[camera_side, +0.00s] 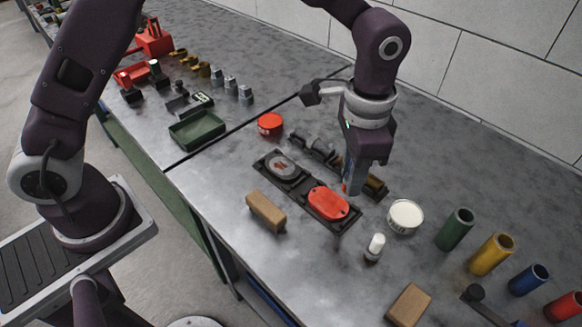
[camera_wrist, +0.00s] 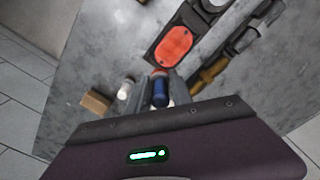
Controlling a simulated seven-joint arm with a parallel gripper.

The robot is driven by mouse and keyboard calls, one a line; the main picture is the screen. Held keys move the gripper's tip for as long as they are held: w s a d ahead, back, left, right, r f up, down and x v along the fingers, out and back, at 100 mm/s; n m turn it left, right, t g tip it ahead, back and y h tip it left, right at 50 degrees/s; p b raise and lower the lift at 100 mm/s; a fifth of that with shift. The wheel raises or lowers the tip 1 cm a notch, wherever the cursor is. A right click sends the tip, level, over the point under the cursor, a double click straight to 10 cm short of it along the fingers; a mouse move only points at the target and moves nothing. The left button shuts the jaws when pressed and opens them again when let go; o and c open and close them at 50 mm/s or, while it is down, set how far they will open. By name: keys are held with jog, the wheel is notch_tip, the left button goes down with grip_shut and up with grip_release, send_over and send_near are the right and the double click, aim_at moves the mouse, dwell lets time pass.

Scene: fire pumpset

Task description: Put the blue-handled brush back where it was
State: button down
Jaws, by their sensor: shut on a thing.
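My gripper (camera_side: 352,184) points down over the table, just behind the red oval piece in the dark tray. In the wrist view its fingers (camera_wrist: 160,90) are shut on the blue handle of the brush (camera_wrist: 161,93), which sits between them. In the side view the fingers hide most of the brush. Whether the brush touches the table is unclear.
The dark tray (camera_side: 296,201) holds the red oval (camera_side: 328,203) and a grey disc (camera_side: 281,167). A dark row of fittings with a brass end (camera_side: 375,188) lies close behind the gripper. A white tin (camera_side: 405,216), white-capped bottle (camera_side: 375,247) and coloured cylinders (camera_side: 455,229) stand right.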

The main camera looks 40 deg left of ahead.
jog(key=s+a+n, duration=0.2)
jog(key=a+n, duration=0.1)
jog(key=a, duration=2.8)
jog(key=f, duration=0.6)
jog(key=s+f, duration=0.1)
jog(key=f, duration=0.2)
jog(key=shift+a+f, duration=0.4)
jog(key=shift+f, duration=0.1)
jog(key=shift+f, duration=0.1)
jog(key=c, duration=1.1)
grip_release()
jog(key=shift+c, duration=0.2)
